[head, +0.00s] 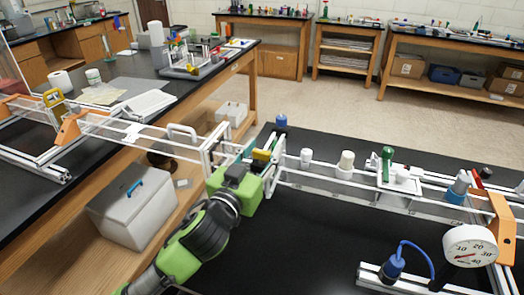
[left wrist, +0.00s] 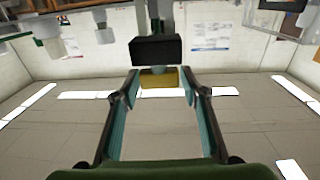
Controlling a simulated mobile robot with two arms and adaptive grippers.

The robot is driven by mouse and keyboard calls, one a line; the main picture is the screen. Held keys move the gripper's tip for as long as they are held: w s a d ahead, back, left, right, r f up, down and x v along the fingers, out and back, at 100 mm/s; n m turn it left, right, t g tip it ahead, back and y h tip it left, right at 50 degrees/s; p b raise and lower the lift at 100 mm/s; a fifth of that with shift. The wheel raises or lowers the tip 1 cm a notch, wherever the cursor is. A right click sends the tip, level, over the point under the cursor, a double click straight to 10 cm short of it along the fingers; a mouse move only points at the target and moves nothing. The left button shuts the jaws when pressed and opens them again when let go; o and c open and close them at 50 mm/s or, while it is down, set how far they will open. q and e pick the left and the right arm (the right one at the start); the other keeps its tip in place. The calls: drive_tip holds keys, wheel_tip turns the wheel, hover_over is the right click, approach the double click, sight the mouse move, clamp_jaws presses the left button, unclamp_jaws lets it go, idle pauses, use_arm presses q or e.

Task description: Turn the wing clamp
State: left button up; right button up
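A small yellow piece (head: 262,155), which looks like the wing clamp, sits on the white frame in the middle of the head view. In the left wrist view the yellow piece (left wrist: 158,80) shows below a black block (left wrist: 155,49). My left gripper (head: 249,153), green with teal finger pads, is right at it. In the left wrist view its fingertips (left wrist: 160,73) stand apart on either side of the yellow piece; I cannot tell whether they touch it. The far side of the clamp is hidden. My right gripper is not in view.
A white extrusion frame (head: 338,186) runs across the dark bench, with an orange bracket (head: 501,226) and a dial gauge (head: 470,246) at the right. White bottles (head: 346,161) stand along it. A grey box (head: 137,207) lies on the shelf at left. The near bench is largely clear.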

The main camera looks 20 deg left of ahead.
use_arm(q)
drive_tip(key=c, duration=0.6)
drive_tip(key=shift+h, duration=0.3)
drive_tip(key=m+h+p, duration=0.1)
drive_tip(key=h, duration=0.1)
drive_tip(key=m+g+h+p, duration=0.1)
drive_tip(key=m+h, duration=0.1)
drive_tip(key=shift+a+r, duration=0.15)
drive_tip(key=shift+r, duration=0.05)
drive_tip(key=m+g+h+p, duration=0.2)
drive_tip(key=h, duration=0.1)
drive_tip(key=m+g+h+p, duration=0.2)
drive_tip(key=h, duration=0.1)
drive_tip(key=shift+w+r+m, duration=0.1)
drive_tip(key=shift+m, duration=0.3)
drive_tip(key=shift+m+g+h+p, duration=0.55)
drive_tip(key=shift+m+g+h, duration=0.25)
drive_tip(key=shift+g+h, duration=0.2)
drive_tip(key=shift+f+m+g+h, duration=0.2)
drive_tip(key=shift+m+g+h, duration=0.55)
drive_tip(key=shift+g, duration=0.25)
drive_tip(key=shift+m+g+h+p, duration=0.3)
drive_tip(key=shift+m+g, duration=0.15)
drive_tip(key=shift+g, duration=0.15)
